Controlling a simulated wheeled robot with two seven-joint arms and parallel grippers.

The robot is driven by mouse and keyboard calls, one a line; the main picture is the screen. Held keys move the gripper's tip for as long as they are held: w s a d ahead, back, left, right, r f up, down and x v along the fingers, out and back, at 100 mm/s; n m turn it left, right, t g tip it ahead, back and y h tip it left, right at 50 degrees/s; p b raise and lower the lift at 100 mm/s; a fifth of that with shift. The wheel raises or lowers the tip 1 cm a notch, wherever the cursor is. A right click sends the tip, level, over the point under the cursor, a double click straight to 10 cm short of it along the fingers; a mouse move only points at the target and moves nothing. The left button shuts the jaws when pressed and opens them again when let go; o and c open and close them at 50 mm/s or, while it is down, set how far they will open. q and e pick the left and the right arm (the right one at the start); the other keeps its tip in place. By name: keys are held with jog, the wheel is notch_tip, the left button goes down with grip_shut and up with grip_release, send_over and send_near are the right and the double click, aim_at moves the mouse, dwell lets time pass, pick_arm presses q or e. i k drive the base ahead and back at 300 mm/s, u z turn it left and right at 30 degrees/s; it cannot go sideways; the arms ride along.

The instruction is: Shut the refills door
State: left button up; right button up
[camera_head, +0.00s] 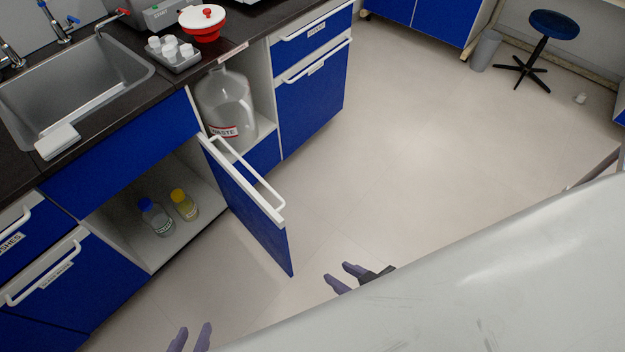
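A blue cabinet door (250,213) with a white bar handle (246,172) stands wide open, swung out from the right side of the cabinet under the sink; no label is readable on it, but it is the only open door in view. The open cabinet (150,205) holds a bottle with a blue cap (155,217) and a bottle with a yellow cap (184,205). My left gripper (193,330) is at the bottom edge, its fingers apart and empty, left of and nearer than the door. My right gripper (337,272) is open and empty, right of the door's free edge and apart from it.
A large waste jug (228,108) stands in an open bay right of the door. The counter holds a sink (72,88), a tray of white cups (173,53) and a red and white vessel (202,24). The floor (420,130) right of the door is clear up to the stool (545,35).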

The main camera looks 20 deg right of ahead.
aim_at(264, 224)
jog(key=z, duration=1.6)
jog(key=i, duration=1.8)
jog(key=z, duration=0.75)
jog(key=i, duration=0.5)
jog(key=u, duration=4.25)
